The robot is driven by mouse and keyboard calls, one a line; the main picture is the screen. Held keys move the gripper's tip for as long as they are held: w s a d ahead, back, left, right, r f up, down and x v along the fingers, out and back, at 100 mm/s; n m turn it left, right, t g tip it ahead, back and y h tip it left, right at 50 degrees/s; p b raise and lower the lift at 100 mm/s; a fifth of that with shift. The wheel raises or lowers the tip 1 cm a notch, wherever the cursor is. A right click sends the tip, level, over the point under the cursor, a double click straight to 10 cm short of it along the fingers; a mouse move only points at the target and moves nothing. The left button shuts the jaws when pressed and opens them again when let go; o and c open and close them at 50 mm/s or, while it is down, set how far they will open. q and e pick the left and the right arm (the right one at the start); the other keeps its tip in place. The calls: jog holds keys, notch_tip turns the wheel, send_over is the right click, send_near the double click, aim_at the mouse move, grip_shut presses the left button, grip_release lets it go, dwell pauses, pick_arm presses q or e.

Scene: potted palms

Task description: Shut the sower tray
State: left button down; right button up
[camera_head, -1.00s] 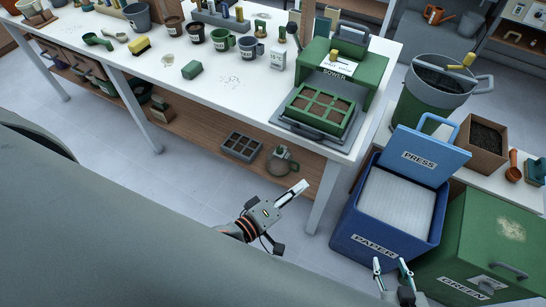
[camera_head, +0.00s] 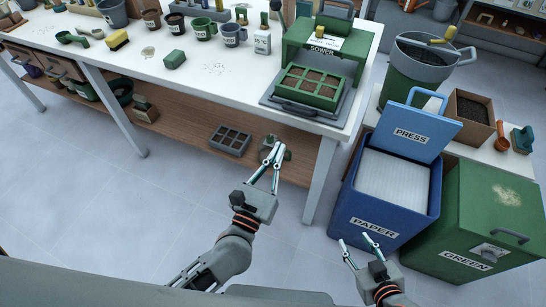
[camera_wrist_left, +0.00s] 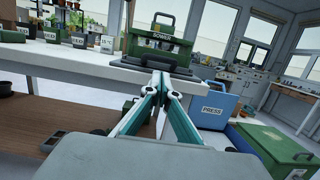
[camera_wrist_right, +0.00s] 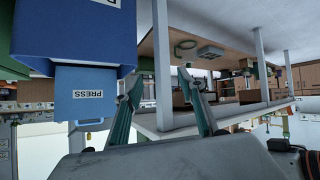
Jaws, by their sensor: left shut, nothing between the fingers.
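The green sower (camera_head: 322,44) stands on the white bench. Its grey tray (camera_head: 338,113) is slid out at the front, with a green seedling flat (camera_head: 311,88) of soil-filled cells on it. A dark handle (camera_head: 296,108) runs along the tray's front edge. In the left wrist view the sower (camera_wrist_left: 155,45) and the tray's dark edge (camera_wrist_left: 150,66) lie beyond the fingertips. My left gripper (camera_head: 273,153) is shut and empty, in front of and below the tray, apart from it. My right gripper (camera_head: 356,243) is open and empty, beside the paper bin.
The blue paper bin (camera_head: 345,213) with its raised press lid (camera_head: 415,133) and the green bin (camera_head: 490,220) stand at the right. Pots, mugs and a sponge (camera_head: 118,39) line the bench's left. A cell tray (camera_head: 229,140) lies on the lower shelf. The floor at left is clear.

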pick_arm(q)
jog(key=x, duration=0.9)
jog(key=shift+w+d+r, duration=0.1)
jog(key=shift+w+d, duration=0.05)
jog(key=shift+w, duration=0.2)
pick_arm(e)
jog(key=shift+s+a+f, duration=0.1)
jog(key=shift+s+f, duration=0.05)
jog(key=shift+s, duration=0.25)
